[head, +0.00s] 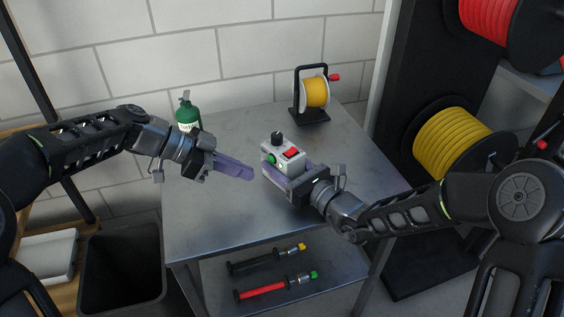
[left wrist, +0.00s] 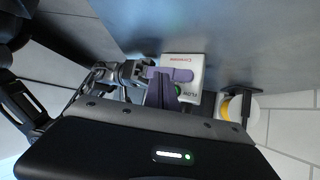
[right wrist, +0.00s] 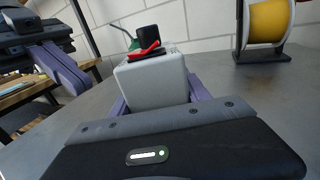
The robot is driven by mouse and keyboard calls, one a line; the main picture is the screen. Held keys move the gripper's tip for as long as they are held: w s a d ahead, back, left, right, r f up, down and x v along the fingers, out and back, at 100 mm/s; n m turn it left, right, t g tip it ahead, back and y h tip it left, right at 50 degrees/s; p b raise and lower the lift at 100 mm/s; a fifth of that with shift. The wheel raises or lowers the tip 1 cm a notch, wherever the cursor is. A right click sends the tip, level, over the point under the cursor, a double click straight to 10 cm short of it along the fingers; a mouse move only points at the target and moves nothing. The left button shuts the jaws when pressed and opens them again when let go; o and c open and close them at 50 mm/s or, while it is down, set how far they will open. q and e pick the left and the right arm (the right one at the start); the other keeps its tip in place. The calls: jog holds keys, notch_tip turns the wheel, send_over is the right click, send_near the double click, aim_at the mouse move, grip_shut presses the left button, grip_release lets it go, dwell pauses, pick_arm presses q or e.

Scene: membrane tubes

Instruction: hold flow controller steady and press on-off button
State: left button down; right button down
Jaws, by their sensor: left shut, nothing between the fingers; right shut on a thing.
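The flow controller (head: 287,156) is a small light grey box on the metal table, with a black knob, a red switch (head: 291,153) and a green button (head: 271,159). My right gripper (head: 278,178) is shut on it, its purple fingers along both sides; the box's back fills the middle of the right wrist view (right wrist: 155,82). My left gripper (head: 250,176) is shut and empty, just left of the controller in the head view. In the left wrist view, its purple fingers (left wrist: 160,88) overlap the controller (left wrist: 190,70) and partly hide the green button. Whether they touch it I cannot tell.
A green gas bottle (head: 187,112) stands at the table's back left. A yellow reel on a black stand (head: 314,92) is at the back right. The table (head: 210,225) is clear at front left. Two tools lie on the shelf below.

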pick_arm(q)
jog(key=shift+s+a, duration=0.9)
jog(key=shift+a, duration=0.15)
pick_arm(e)
jog(key=shift+c, duration=2.2)
grip_release()
jog(key=v, duration=1.2)
jog(key=shift+d, duration=0.1)
